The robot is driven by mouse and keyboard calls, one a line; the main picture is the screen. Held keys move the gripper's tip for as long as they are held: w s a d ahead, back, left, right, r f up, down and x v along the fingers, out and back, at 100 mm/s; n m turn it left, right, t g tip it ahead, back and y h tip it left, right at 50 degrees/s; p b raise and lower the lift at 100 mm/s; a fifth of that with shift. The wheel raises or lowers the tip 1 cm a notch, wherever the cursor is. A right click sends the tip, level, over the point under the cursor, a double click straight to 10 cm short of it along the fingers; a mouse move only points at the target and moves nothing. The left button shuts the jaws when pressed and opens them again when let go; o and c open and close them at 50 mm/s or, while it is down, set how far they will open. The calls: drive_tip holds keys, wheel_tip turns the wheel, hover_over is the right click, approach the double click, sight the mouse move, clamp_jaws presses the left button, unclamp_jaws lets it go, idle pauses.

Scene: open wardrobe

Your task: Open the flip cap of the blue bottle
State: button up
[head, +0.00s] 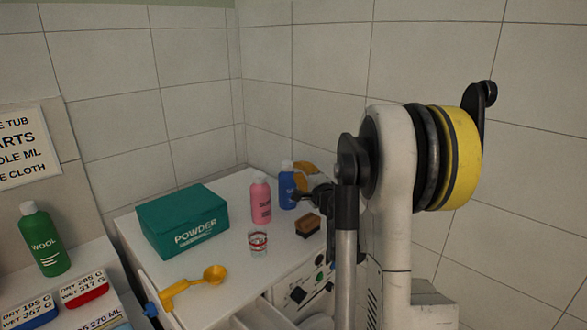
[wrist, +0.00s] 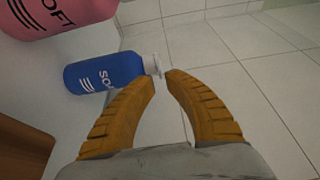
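The blue bottle (head: 287,191) stands upright on the white top near the back corner, and its cap looks whitish. In the wrist view the blue bottle (wrist: 103,72) lies across the picture, with its pale cap (wrist: 152,65) at the fingertips. My gripper (wrist: 160,77) has two orange ribbed fingers, apart, with a gap between the tips. The cap is at or just beyond the left fingertip; I cannot tell whether they touch. In the head view an orange finger (head: 304,168) shows at the bottle's top right. The cap looks shut, but it is small.
A pink bottle (head: 261,202) stands close left of the blue one. A brown brush-like block (head: 308,226), a clear cup (head: 257,242), a green powder box (head: 183,222) and a yellow scoop (head: 196,286) share the white top. Tiled walls (head: 300,60) close off the back.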

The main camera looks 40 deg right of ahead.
sight(289, 164)
drive_tip(key=x, duration=0.3)
drive_tip(key=shift+w+d, duration=0.15)
drive_tip(key=shift+w, duration=0.2)
clamp_jaws()
drive_tip(key=shift+r, duration=0.15)
